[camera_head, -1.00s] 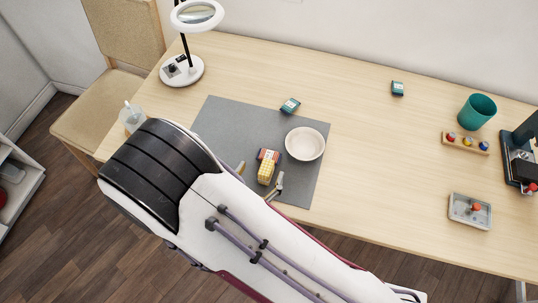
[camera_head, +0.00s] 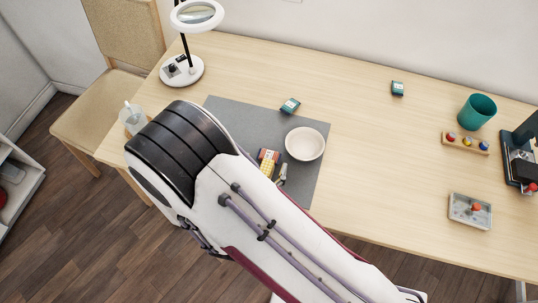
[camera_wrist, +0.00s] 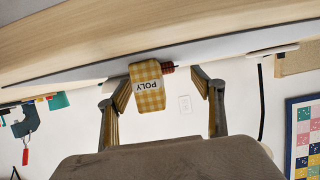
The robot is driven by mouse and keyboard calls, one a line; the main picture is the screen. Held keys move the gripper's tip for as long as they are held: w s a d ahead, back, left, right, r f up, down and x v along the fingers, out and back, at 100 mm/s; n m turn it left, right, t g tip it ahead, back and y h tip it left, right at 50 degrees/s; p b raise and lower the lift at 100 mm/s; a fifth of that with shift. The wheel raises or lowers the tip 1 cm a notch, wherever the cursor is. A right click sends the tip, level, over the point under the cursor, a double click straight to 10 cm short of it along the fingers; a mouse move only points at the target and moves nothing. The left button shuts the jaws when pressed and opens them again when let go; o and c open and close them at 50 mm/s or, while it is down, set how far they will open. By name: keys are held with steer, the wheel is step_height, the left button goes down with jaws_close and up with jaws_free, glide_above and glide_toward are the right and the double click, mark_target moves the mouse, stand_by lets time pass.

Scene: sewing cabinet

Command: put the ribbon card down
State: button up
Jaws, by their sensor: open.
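The ribbon card appears to be the yellow checked piece with a "POLY" label (camera_wrist: 148,88), between my fingers in the wrist view. In the head view a small yellow part of it (camera_head: 266,167) shows on the grey mat (camera_head: 240,122), beside a red piece (camera_head: 268,156); my arm hides the rest. My gripper (camera_wrist: 163,86) is open, with a gap on each side of the yellow piece. In the head view one fingertip shows just right of it; the other is hidden behind my arm.
A white bowl (camera_head: 305,144) stands on the mat close to the right of the yellow piece. A teal packet (camera_head: 290,105) lies at the mat's back edge. A lamp (camera_head: 182,71) stands at the back left.

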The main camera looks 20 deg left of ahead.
steer(key=shift+x, duration=1.55)
steer(key=shift+r, duration=0.1)
steer(key=c, duration=1)
steer(key=shift+r, duration=0.15)
step_height(320, 180, up, 10)
steer(key=shift+f, duration=0.25)
